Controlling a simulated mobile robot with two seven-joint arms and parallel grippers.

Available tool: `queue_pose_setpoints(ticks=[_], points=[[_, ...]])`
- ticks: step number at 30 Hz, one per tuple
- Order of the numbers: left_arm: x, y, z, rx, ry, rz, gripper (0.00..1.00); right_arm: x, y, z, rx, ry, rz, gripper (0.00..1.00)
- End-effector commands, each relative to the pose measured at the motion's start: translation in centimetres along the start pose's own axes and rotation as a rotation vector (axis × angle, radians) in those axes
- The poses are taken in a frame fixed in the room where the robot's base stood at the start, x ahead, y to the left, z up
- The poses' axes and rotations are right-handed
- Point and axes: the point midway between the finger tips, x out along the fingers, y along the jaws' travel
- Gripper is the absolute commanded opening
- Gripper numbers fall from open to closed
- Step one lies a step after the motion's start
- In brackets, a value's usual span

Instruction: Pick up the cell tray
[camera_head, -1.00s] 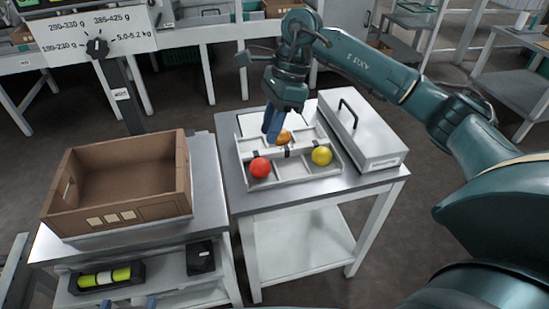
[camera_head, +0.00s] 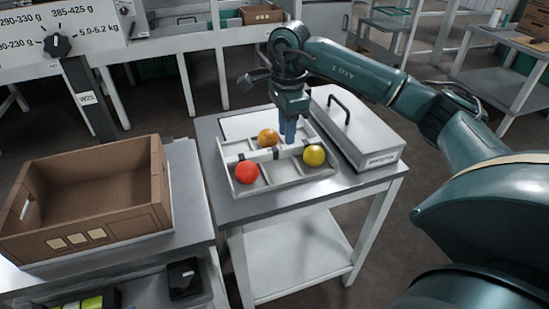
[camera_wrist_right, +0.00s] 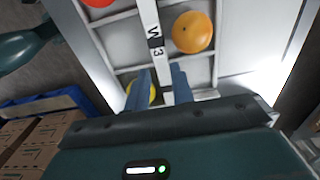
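The cell tray (camera_head: 285,183) is a pale, shallow tray with divided cells on the metal table. It holds a red tomato (camera_head: 247,172), an orange tomato (camera_head: 268,137) and a yellow tomato (camera_head: 314,155). My right gripper (camera_head: 288,140) points down over the tray between the orange and yellow tomatoes. In the right wrist view its two blue fingers (camera_wrist_right: 160,78) stand apart, one on each side of the tray's labelled middle bar (camera_wrist_right: 148,18), with a gap showing. Whether the fingertips touch the bar is unclear. The yellow tomato is partly hidden behind a finger there. My left gripper is out of view.
A grey lidded case (camera_head: 352,135) with a black handle stands close to the tray's right side. A brown cardboard box (camera_head: 85,230) sits on the left table, with a dial post (camera_head: 88,98) behind it. The table's front strip is bare.

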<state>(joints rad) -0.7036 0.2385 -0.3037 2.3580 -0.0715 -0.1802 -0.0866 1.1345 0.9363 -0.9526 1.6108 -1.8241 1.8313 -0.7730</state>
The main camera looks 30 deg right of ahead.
Motion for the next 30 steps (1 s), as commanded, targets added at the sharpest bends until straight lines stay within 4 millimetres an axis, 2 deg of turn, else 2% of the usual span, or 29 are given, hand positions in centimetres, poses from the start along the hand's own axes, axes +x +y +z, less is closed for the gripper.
queue_pose_setpoints(ticks=[1,3,8,27,30], points=[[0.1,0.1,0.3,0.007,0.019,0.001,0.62,1.3,0.0,0.2,-0.001,0.000,0.004,0.24],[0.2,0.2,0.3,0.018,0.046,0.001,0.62,2.4,0.0,0.4,-0.001,0.000,0.005,0.24],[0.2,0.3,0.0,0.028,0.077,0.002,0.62,3.8,0.0,0.3,0.000,0.000,0.002,0.24],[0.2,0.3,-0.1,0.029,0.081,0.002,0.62,4.2,-0.1,0.3,0.000,0.000,0.002,0.24],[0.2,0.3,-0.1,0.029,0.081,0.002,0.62,4.2,-0.1,0.3,0.000,-0.001,0.002,0.17]])
